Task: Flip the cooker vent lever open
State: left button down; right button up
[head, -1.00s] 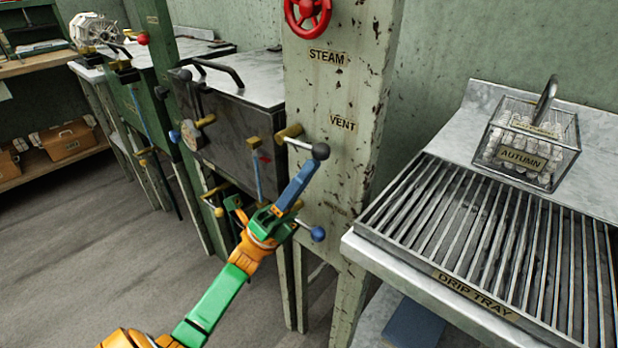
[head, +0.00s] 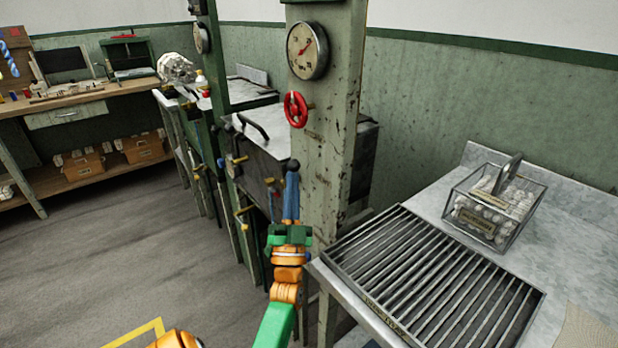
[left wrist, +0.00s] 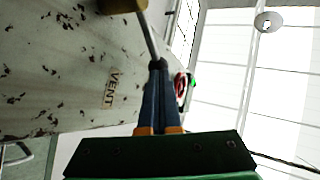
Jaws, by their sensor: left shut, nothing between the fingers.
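The vent lever's black knob (head: 292,165) shows in front of the green-cream post in the head view. Its brass hub and rod are hard to make out there. In the left wrist view a pale rod (left wrist: 148,35) runs from a brass hub (left wrist: 121,4) to the dark knob (left wrist: 157,65). My left gripper (head: 291,180) is shut and empty, with its blue fingers pointing up and their tips at the knob. They look to be touching it or very near. The VENT label (left wrist: 113,88) shows on the post. My right gripper is not in view.
A red steam wheel (head: 295,109) and a round gauge (head: 307,50) sit higher on the post (head: 345,90). The dark cooker box (head: 262,158) stands behind it. The drip tray (head: 430,285) and a wire basket of cocoons (head: 497,205) are to the right.

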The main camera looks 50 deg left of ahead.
pick_arm(q)
jog(key=a+r+n+g+p, duration=0.1)
jog(key=g+p, duration=0.1)
jog(key=p, duration=0.1)
jog(key=a+r+n+g+p, duration=0.1)
jog(key=n+p, duration=0.1)
jog(key=p, duration=0.1)
jog(key=a+r+n+g+p, duration=0.1)
jog(key=n+g+p, duration=0.1)
jog(key=p, duration=0.2)
jog(key=shift+w+a+g+h, duration=0.1)
jog(key=shift+a+g+h, duration=0.2)
jog(key=shift+a+h, duration=0.1)
jog(key=shift+r, duration=0.1)
